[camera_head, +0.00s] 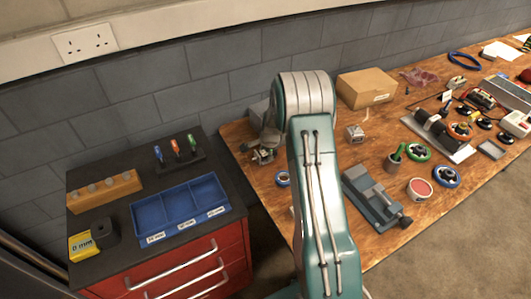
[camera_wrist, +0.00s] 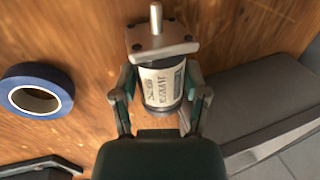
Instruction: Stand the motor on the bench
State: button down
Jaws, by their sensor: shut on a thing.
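The motor (camera_wrist: 162,86) is a small cylinder with a white printed label, a grey metal end plate and a thin shaft (camera_wrist: 156,18). In the wrist view it lies between the two fingers of my gripper (camera_wrist: 163,102), which is shut on its sides. The shaft points away from my palm. The wooden bench (camera_wrist: 60,38) shows behind it; whether the motor touches the bench I cannot tell. In the head view my gripper (camera_head: 264,153) is over the left end of the bench (camera_head: 331,158), partly behind my arm, and the motor is not clearly visible.
A blue tape roll (camera_wrist: 36,91) lies beside the motor. A grey vise (camera_head: 373,196), a cardboard box (camera_head: 366,88) and several small parts stand on the bench. A red drawer cabinet (camera_head: 188,268) with a blue tray (camera_head: 181,207) is at left.

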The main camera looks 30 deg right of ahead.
jog(key=shift+c, duration=1.6)
grip_release()
jog(key=shift+d+f, duration=0.1)
jog(key=shift+d, duration=0.2)
jog(key=shift+o, duration=1.1)
jog(key=shift+d, duration=0.4)
jog(key=shift+a+r, duration=0.2)
jog(key=shift+a, duration=0.25)
jog(key=v, duration=1.2)
jog(key=s+a+r+n+t, duration=0.1)
jog(key=s+a+r+n, duration=0.4)
jog(key=r, duration=0.4)
jog(key=s+a+r+n, duration=0.4)
jog(key=s+a+r, duration=0.2)
jog(key=s+r, duration=0.15)
jog(key=s+a+r+n, duration=0.1)
jog(key=s+a+n, duration=0.1)
jog(key=s, duration=0.4)
jog(key=s+a+r+n+t, duration=0.1)
jog(key=s+r+n, duration=0.1)
jog(key=s, duration=0.4)
jog(key=s+a+r+n, duration=0.1)
jog(key=s+a+n, duration=0.1)
jog(key=s+n, duration=0.2)
jog(key=shift+s+a+r+n+t, duration=0.2)
jog(key=shift+s+a+n+t, duration=0.15)
jog(key=shift+s, duration=0.9)
